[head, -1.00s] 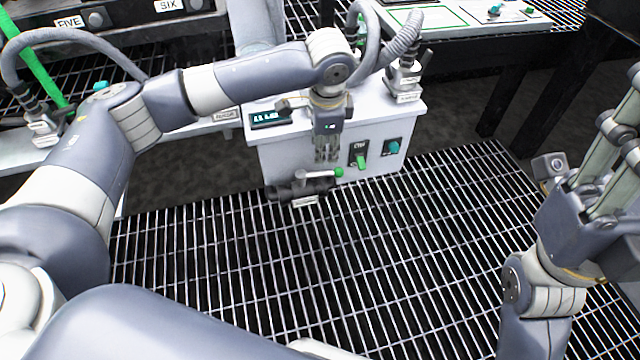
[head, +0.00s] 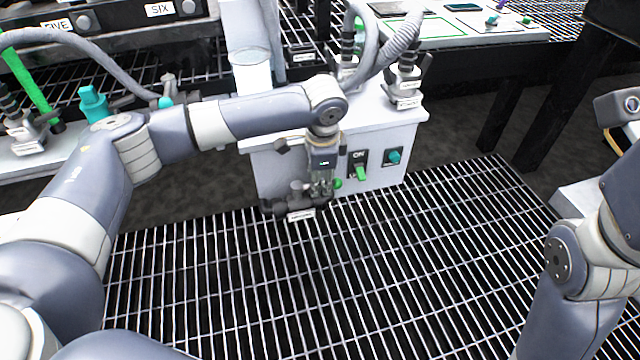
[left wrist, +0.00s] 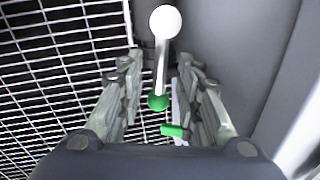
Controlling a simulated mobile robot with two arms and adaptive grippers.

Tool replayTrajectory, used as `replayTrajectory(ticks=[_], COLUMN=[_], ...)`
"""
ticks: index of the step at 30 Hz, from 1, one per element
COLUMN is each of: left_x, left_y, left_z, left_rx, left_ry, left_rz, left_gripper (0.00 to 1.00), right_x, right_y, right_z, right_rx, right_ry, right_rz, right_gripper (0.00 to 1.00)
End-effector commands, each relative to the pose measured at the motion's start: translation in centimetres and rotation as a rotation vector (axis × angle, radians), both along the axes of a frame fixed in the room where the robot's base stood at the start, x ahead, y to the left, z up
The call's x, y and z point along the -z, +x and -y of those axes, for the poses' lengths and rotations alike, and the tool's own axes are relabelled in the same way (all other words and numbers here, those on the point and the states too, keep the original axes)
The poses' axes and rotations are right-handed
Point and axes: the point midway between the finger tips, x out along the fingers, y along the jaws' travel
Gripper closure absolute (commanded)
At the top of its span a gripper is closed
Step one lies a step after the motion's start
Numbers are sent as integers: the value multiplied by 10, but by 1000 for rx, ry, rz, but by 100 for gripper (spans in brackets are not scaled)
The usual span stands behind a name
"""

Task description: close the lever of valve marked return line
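A dark valve (head: 285,207) with a small white label sits low on the front of the white box; I cannot read the label. Its lever ends in a green knob (head: 337,184). In the left wrist view the pale lever (left wrist: 161,70) runs from a white round hub to the green knob (left wrist: 158,102). My left gripper (head: 322,192) points down at the valve, its fingers apart on either side of the lever in the wrist view (left wrist: 158,98). Finger contact with the lever is not clear. My right gripper's fingers are outside the view.
The white box (head: 275,170) carries a green rocker switch (head: 361,172) and a teal knob (head: 394,156) just right of the valve. Hoses and fittings (head: 405,80) stand on top. Open grating floor (head: 400,260) lies in front.

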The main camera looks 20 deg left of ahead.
Motion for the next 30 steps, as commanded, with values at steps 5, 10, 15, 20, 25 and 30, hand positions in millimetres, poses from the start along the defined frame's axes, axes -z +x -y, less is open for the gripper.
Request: replayTrajectory(ticks=[5,10,15,20,25,30], left_x=[5,5,5,5,4,2], left_y=[1,1,1,1,1,0], left_z=[0,0,0,0,0,-1], left_rx=[0,0,0,0,1,6], left_ry=[0,-1,-1,-1,-1,-2], left_rz=[1,0,0,0,0,-1], left_gripper=[68,68,93,100,100,100], right_x=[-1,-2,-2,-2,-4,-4], right_y=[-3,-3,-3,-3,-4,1], right_z=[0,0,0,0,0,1], right_rx=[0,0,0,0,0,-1], right_ry=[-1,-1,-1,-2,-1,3], right_rz=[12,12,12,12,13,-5], right_gripper=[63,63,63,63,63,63])
